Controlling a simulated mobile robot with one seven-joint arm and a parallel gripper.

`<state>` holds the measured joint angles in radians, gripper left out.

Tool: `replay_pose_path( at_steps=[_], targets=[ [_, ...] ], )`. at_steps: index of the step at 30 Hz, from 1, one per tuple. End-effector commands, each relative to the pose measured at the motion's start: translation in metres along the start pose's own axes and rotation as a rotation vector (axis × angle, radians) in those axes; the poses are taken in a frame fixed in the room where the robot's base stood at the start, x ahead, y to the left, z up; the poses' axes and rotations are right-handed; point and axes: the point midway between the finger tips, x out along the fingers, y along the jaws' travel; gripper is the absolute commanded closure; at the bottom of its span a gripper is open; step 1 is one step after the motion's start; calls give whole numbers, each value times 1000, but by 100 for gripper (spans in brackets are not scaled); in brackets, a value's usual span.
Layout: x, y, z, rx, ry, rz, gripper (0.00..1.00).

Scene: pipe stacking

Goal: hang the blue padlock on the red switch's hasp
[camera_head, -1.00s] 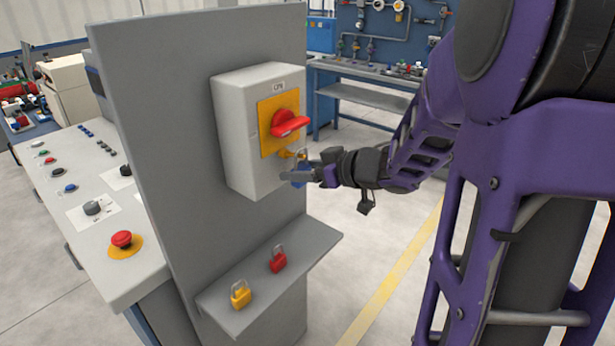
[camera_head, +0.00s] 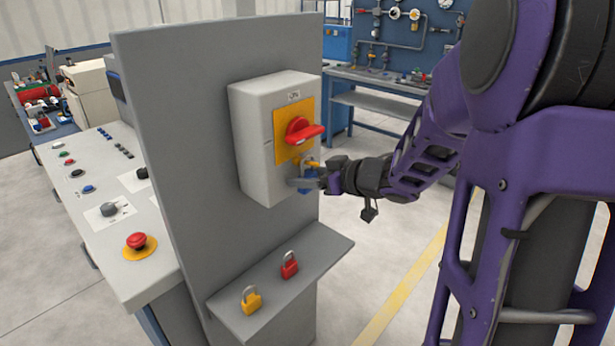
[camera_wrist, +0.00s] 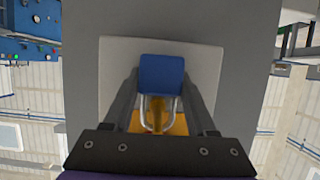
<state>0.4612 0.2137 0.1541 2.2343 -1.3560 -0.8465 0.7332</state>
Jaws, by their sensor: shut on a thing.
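The red switch (camera_head: 304,132) sits on a yellow plate on a grey box, its red handle pointing right. The yellow hasp (camera_head: 308,163) sticks out just below the handle. My gripper (camera_head: 310,182) is shut on the blue padlock (camera_head: 308,187), directly beneath the hasp. In the wrist view the padlock (camera_wrist: 162,74) is between my two fingers, with its silver shackle (camera_wrist: 143,115) pointing down the picture. The yellow hasp (camera_wrist: 157,112) shows between the shackle's legs. I cannot tell whether the shackle passes through it.
A grey panel (camera_head: 180,130) carries the box. A shelf (camera_head: 275,270) low on it holds a yellow padlock (camera_head: 250,301) and a red padlock (camera_head: 289,265). A console (camera_head: 115,215) with buttons stands left. Open floor (camera_head: 385,260) lies to the right.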

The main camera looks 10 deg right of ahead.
Motion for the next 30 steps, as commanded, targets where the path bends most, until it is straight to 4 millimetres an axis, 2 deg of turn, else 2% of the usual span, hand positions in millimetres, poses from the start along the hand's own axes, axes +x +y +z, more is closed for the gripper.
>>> replay_pose_path(
  at_steps=[1, 2, 7, 30],
  targets=[
    [3, -2, 0, -1, -1, -5, 100],
    [3, -2, 0, -1, -1, -5, 38],
    [3, -4, 0, -2, -1, -9, 8],
    [5, -8, -2, -2, -3, -18, 8]
  ],
)
